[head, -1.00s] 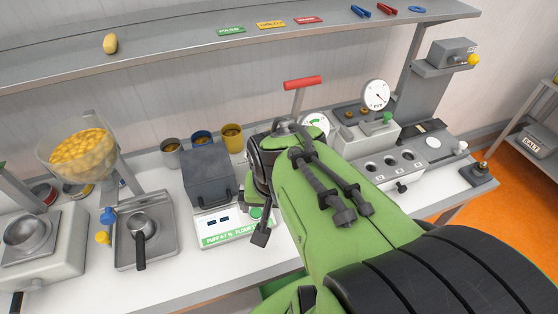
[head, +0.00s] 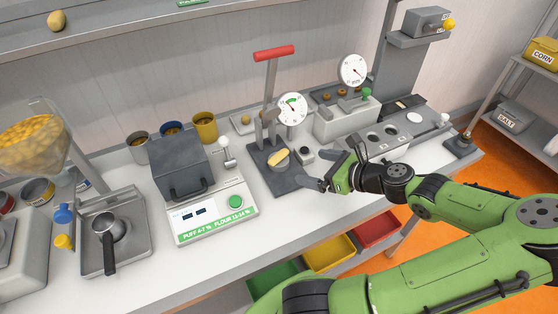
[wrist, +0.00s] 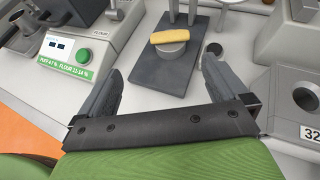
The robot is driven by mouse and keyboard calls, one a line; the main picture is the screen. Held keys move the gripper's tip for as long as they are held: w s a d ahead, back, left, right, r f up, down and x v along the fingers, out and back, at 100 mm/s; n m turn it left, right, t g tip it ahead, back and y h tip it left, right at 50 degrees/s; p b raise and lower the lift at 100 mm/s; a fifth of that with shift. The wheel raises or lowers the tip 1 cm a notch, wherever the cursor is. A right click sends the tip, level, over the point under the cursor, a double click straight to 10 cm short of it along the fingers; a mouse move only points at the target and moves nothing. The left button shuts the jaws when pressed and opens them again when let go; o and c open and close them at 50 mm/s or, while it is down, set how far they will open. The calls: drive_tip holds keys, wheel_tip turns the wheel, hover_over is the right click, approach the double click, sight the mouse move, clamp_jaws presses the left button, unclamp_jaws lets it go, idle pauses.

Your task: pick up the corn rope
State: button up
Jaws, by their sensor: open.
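The corn rope (head: 279,156) is a short, pale yellow stick. It lies on the small round anvil of the dark press plate (head: 263,178), in front of the press with the red handle. In the wrist view the corn rope (wrist: 170,36) lies across the grey round anvil, ahead of the fingers and nearly level. My gripper (head: 322,178) is at the right front of the press plate, apart from the corn rope. In the wrist view my gripper (wrist: 158,88) has its two fingers spread wide with nothing between them.
The red-handled press (head: 272,95) with a dial gauge stands behind the corn rope. The grey-lidded machine (head: 178,168) with a green button is to the left. A block with holes (head: 385,135) is to the right. The white counter front is clear.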

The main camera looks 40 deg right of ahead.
sight(278, 155)
drive_tip(key=shift+m+t+h, duration=0.3)
drive_tip(key=shift+m, duration=0.2)
drive_tip(key=b+x, duration=0.1)
drive_tip(key=x, duration=0.4)
drive_tip(key=b+x, duration=0.2)
drive_tip(key=x, duration=0.3)
drive_tip(key=d+b+x, duration=0.1)
drive_tip(key=b+x, duration=0.1)
drive_tip(key=x, duration=0.3)
drive_tip(key=shift+w+r, duration=0.1)
drive_tip(key=shift+w, duration=0.15)
drive_tip(key=shift+s+r, duration=0.1)
drive_tip(key=c, duration=0.6)
